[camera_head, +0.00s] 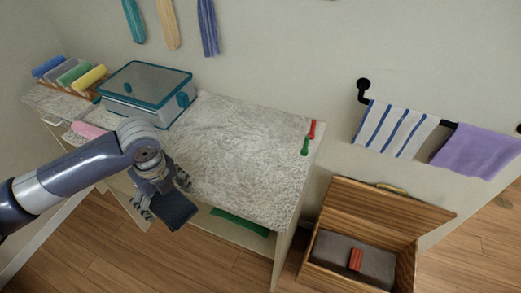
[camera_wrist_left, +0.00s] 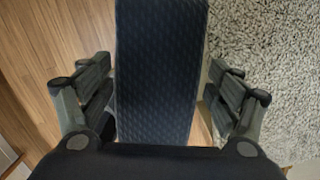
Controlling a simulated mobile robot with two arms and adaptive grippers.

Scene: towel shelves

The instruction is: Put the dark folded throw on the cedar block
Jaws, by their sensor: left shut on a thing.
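The dark navy folded throw (camera_head: 179,211) is in my left gripper (camera_head: 165,195), in front of the shelf unit's front edge. In the left wrist view the throw (camera_wrist_left: 160,75) stands between the two fingers of my left gripper (camera_wrist_left: 158,95), which is shut on it. A small reddish-orange block (camera_head: 356,260), which looks like the cedar block, lies on a grey surface inside an open wooden chest (camera_head: 403,219) at the lower right. The throw is well to the left of the chest. My right gripper is not in view.
A grey textured cover (camera_head: 240,145) lies on the shelf top, with a teal-edged box (camera_head: 150,85) and a rack of rolled towels (camera_head: 75,75). Red and green pegs (camera_head: 309,135) sit at its right edge. A wall rail holds striped (camera_head: 395,130) and purple towels (camera_head: 475,152).

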